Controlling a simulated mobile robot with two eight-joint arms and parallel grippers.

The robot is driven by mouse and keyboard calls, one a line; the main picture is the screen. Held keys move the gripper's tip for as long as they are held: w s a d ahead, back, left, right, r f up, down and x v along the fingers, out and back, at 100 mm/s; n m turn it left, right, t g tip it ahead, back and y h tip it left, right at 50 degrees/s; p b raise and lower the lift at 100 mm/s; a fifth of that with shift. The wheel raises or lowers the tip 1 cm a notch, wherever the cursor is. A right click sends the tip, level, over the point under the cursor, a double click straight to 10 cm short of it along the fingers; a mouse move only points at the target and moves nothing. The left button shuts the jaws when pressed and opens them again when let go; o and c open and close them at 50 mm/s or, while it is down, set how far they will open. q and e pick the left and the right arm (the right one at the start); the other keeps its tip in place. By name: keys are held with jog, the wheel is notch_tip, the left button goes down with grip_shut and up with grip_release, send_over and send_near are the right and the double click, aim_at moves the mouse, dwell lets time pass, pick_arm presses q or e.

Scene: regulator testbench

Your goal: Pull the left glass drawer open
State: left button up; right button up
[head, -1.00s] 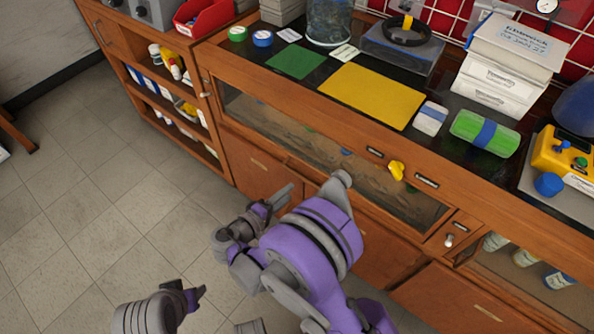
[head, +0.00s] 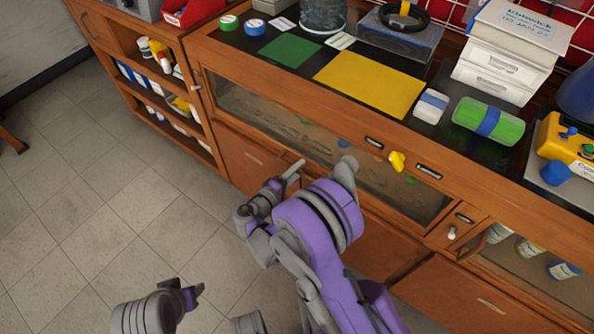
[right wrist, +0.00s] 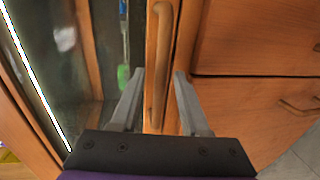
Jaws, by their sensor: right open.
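The left glass drawer (head: 265,115) is a long wooden-framed glass front below the bench top. It looks closed, with small coloured pieces behind the glass. Its wooden bar handle (right wrist: 163,45) shows in the right wrist view. My right gripper (head: 288,176) is at the drawer's lower front in the head view, where its arm hides part of the front. In the right wrist view my right gripper (right wrist: 159,78) is open, one finger on each side of the handle, not closed on it. My left gripper (head: 194,292) is low over the floor, away from the drawer; its jaw opening is unclear.
A yellow knob-like piece (head: 397,161) sits on the wooden front between two dark label plates. The right glass section (head: 510,262) holds several jars. Wooden cabinet doors (head: 250,160) lie below the drawer. Open shelves (head: 150,100) stand at left. The tiled floor (head: 110,200) in front is clear.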

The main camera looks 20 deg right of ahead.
grip_shut()
dwell(1.5)
